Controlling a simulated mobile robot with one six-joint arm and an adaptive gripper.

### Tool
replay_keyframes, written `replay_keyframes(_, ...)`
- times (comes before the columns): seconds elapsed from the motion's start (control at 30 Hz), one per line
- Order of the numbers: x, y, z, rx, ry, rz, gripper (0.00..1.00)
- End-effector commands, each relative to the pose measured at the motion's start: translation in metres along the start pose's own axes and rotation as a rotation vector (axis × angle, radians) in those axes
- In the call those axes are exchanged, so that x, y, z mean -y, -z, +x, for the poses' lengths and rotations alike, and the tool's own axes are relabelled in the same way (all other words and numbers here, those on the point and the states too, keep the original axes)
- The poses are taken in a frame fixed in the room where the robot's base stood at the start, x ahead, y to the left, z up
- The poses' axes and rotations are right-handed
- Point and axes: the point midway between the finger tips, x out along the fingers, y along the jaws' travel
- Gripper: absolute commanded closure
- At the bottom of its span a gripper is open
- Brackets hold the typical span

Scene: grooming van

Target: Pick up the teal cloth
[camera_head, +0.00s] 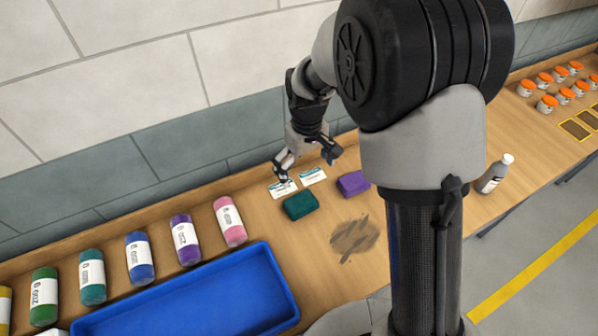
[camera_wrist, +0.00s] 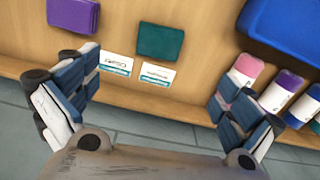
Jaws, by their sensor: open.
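The teal cloth (camera_head: 300,206) is a dark green-teal folded block lying flat on the wooden counter, just in front of two small white cards. In the wrist view the teal cloth (camera_wrist: 161,41) lies ahead, between the lines of the two fingers, beyond the cards. My gripper (camera_head: 307,163) hangs above the back of the counter, behind the cloth and apart from it. In the wrist view my gripper (camera_wrist: 160,98) has its fingers spread wide with nothing between them.
A purple cloth (camera_head: 353,183) lies right of the teal one. A blue tray (camera_head: 290,290) is at front left, with several bottles (camera_head: 186,238) behind it. A dark smudge (camera_head: 354,238) marks the counter. A grey bottle (camera_head: 494,174) stands right. The wall (camera_head: 120,160) is close behind my gripper.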

Motion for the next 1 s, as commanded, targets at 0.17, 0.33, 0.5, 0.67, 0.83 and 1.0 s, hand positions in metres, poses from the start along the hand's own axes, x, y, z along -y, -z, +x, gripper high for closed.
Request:
replay_keyframes(0.17, 0.002, 0.005, 0.021, 0.012, 0.004, -0.014, 0.00)
replay_keyframes(0.33, 0.002, 0.004, 0.057, 0.015, 0.004, -0.014, 0.00)
replay_keyframes(0.5, 0.002, 0.003, 0.094, 0.014, 0.004, -0.013, 0.00)
replay_keyframes(0.67, 0.002, 0.004, 0.121, 0.013, 0.004, -0.013, 0.00)
replay_keyframes(0.83, 0.002, 0.004, 0.132, 0.010, 0.003, -0.013, 0.00)
replay_keyframes(1.0, 0.002, 0.006, 0.143, 0.011, 0.003, -0.013, 0.00)
